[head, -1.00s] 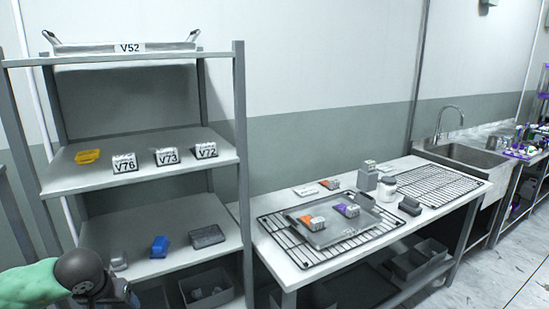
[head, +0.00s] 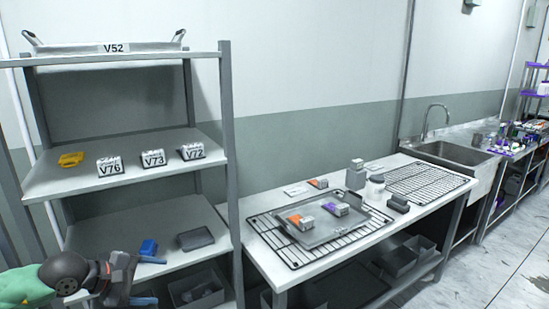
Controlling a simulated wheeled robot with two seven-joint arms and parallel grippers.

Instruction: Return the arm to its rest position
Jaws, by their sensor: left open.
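My left gripper (head: 148,280) comes in at the lower left in the head view, on a green and black arm. It is open and nothing shows between its fingers. The arm hides the shelf's front left part. My right gripper is not in view.
The rack's middle shelf (head: 60,187) holds a yellow item (head: 71,159) and blocks labelled V76, V73 and V72. A tray (head: 110,47) marked V52 is on top. A table with wire racks (head: 425,182) and a tray (head: 335,236) stands right, beside a sink (head: 450,153).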

